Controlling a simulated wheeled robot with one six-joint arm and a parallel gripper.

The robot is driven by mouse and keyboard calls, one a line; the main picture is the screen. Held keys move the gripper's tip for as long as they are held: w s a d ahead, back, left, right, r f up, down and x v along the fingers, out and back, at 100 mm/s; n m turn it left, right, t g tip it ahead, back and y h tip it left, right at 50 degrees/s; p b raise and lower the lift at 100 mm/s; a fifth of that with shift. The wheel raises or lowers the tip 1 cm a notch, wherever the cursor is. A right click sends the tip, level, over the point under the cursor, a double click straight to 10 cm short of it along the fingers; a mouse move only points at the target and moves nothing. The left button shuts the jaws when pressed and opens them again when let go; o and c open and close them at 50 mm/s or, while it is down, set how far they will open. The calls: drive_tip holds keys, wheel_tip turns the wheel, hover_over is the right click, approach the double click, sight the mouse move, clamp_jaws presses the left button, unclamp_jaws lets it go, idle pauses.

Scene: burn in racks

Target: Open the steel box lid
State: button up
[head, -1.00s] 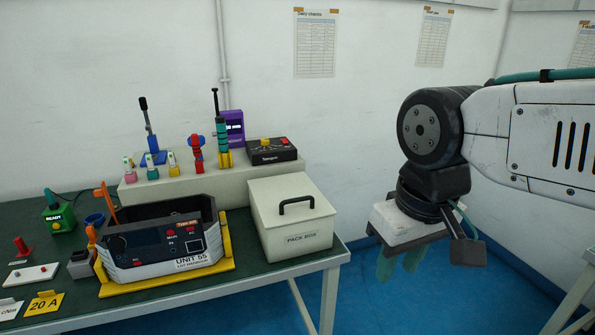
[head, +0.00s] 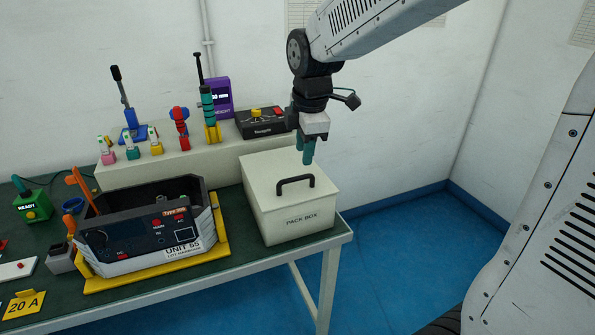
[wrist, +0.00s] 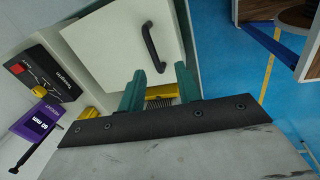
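The steel box is the cream box (head: 290,222) marked PACK BOX, at the right end of the green bench. Its flat lid (head: 262,170) is shut and has a black bar handle (head: 295,181) on top. My gripper (head: 306,158) points down above the back right part of the lid, behind the handle and apart from it. In the wrist view, the two teal fingers (wrist: 160,80) stand apart with nothing between them. The black handle (wrist: 151,46) lies beyond the fingertips, and the lid (wrist: 110,50) fills the area around it.
A grey unit (head: 150,243) in a yellow tray (head: 160,271) stands left of the box. Behind is a raised cream shelf (head: 165,172) with toggle clamps, a purple meter (head: 222,97) and a black control box (head: 262,122). Blue floor is clear to the right.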

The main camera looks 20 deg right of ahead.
sight(297, 177)
drive_tip(key=shift+n, duration=0.6)
drive_tip(key=w+f, duration=0.1)
drive_tip(key=f, duration=0.1)
drive_tip(key=w+f, duration=0.1)
drive_tip(key=f, duration=0.2)
drive_tip(key=w+f, duration=0.1)
drive_tip(key=f, duration=0.2)
drive_tip(key=shift+w+a+f, duration=0.1)
drive_tip(key=shift+a+f, duration=0.05)
drive_tip(key=shift+f, duration=0.05)
clamp_jaws()
